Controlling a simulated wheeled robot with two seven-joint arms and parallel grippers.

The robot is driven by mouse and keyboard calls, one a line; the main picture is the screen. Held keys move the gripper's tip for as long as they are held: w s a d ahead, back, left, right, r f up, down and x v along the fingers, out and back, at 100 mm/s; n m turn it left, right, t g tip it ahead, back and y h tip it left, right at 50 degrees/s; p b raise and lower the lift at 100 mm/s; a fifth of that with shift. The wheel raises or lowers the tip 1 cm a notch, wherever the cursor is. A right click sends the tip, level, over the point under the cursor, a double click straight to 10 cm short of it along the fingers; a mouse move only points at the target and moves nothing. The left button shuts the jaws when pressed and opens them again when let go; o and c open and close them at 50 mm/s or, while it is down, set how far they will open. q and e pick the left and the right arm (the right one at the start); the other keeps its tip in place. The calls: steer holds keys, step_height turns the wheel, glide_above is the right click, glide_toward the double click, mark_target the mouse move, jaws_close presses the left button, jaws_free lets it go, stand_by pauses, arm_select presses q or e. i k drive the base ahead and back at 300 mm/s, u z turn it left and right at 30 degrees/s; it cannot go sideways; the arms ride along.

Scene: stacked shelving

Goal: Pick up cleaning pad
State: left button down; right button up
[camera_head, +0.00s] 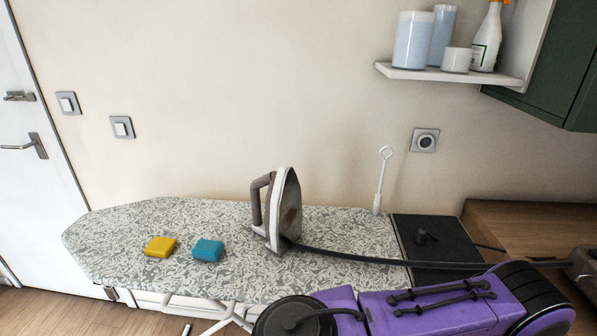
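Two small pad-like blocks lie on the patterned ironing board (110,222). One is a yellow pad (160,246); to its right, a little apart, is a teal pad (208,250). Both lie flat with nothing on top of them. I cannot tell which of the two the task calls the cleaning pad. Neither of my grippers is in view, and nothing is touching either pad.
An iron (284,212) stands upright right of the teal pad; its dark cord (380,259) runs right. A dark panel (436,243) and wooden surface (530,232) lie beyond. A wall shelf (440,75) holds containers and a spray bottle (488,38). The board's left end is clear.

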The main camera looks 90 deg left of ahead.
mark_target(204, 249)
steer(key=u, duration=0.85)
steer(key=i, duration=0.25)
steer(key=u, duration=2.85)
